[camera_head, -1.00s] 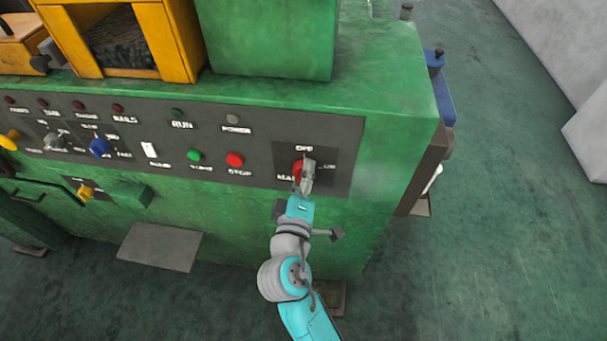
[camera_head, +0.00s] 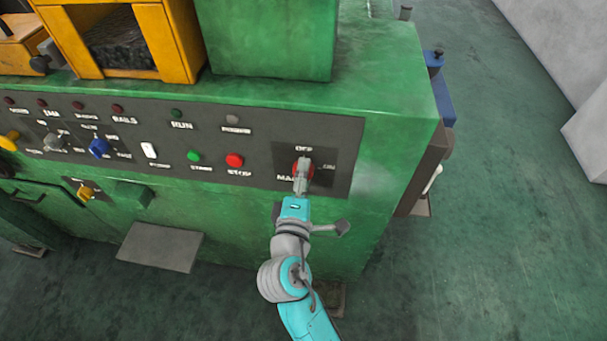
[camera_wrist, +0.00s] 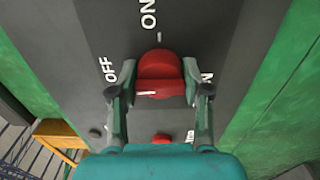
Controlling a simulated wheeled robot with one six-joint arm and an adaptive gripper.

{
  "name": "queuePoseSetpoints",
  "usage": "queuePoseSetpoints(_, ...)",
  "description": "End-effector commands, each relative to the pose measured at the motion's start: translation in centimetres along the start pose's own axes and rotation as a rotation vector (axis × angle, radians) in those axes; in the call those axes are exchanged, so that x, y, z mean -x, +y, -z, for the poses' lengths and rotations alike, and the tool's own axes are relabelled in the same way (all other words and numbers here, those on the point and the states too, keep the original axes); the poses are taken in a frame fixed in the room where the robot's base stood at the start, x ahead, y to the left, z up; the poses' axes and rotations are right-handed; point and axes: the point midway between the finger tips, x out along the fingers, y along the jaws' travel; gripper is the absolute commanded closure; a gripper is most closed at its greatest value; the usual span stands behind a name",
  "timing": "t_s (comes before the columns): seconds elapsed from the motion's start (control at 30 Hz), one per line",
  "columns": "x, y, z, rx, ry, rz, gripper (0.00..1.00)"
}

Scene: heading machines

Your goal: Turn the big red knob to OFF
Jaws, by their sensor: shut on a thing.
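The big red knob (camera_wrist: 160,66) sits on the dark panel between my gripper's fingers in the wrist view. My gripper (camera_wrist: 159,82) is shut on it, one finger on each side. A short white line on the knob's face points left in that view, a little below the OFF label. ON is printed above the knob there, and a label at the right is partly hidden by a finger. In the head view, my gripper (camera_head: 302,172) covers most of the red knob (camera_head: 295,167), with OFF above it and ON to its right.
The red STOP button (camera_head: 234,160) and green START button (camera_head: 194,156) are left of the knob. A white switch (camera_head: 149,149) and blue knob (camera_head: 99,147) lie farther left. The floor (camera_head: 500,230) right of the green machine (camera_head: 385,190) is clear.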

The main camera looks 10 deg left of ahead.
Motion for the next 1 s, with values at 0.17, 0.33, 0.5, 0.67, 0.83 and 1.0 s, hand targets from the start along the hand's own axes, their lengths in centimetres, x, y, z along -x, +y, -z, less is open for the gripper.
queuePoseSetpoints(0.17, 0.0, -0.1, 0.1, 0.000, 0.002, 0.001, 0.87)
queuePoseSetpoints(0.33, 0.0, -0.1, 0.1, 0.000, 0.002, 0.001, 0.27)
queuePoseSetpoints(0.5, 0.0, 0.0, 0.0, -0.001, 0.001, 0.001, 0.27)
queuePoseSetpoints(0.67, 0.3, -0.1, 0.0, -0.001, 0.001, 0.001, 0.27)
queuePoseSetpoints(0.83, 2.3, -0.1, 0.1, 0.000, 0.004, 0.001, 0.27)
queuePoseSetpoints(1.0, 5.7, -0.1, 0.2, 0.001, 0.005, 0.002, 0.27)
